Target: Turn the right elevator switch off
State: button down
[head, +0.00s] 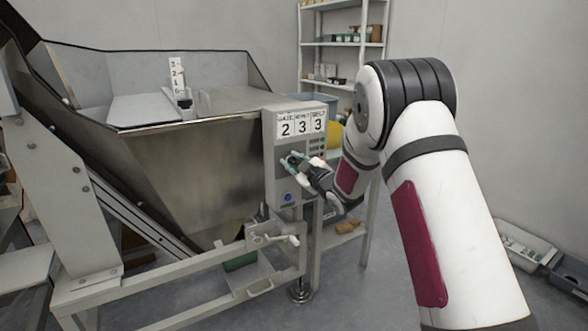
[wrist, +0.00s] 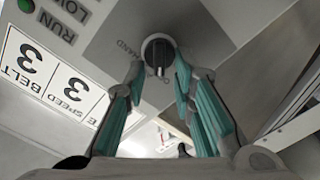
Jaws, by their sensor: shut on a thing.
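A grey control box (head: 268,180) stands at the right end of the metal hopper. My gripper (head: 294,163) reaches its front face from the right. In the wrist view a black rotary switch (wrist: 160,55) with a round base sits between my green-padded fingertips (wrist: 160,72). My gripper is shut on this switch, one finger on each side. A label that seems to read "HAND" is beside it. The knob's grip bar runs roughly up and down in the wrist picture. I cannot read which elevator switch this is; in the head view my fingers largely hide it.
Number cards 2, 3, 3 (head: 301,125) are on top of the box face, and a blue button (head: 288,197) is low on it. A crank handle (head: 285,239) juts out below. The hopper (head: 180,165) fills the left; shelving (head: 342,44) stands behind.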

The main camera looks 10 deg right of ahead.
jog(key=shift+n, duration=0.3)
jog(key=c, duration=1.4)
grip_release()
jog(key=shift+o, duration=0.2)
jog(key=shift+s, duration=0.1)
jog(key=v, duration=1.2)
jog(key=shift+r, duration=0.1)
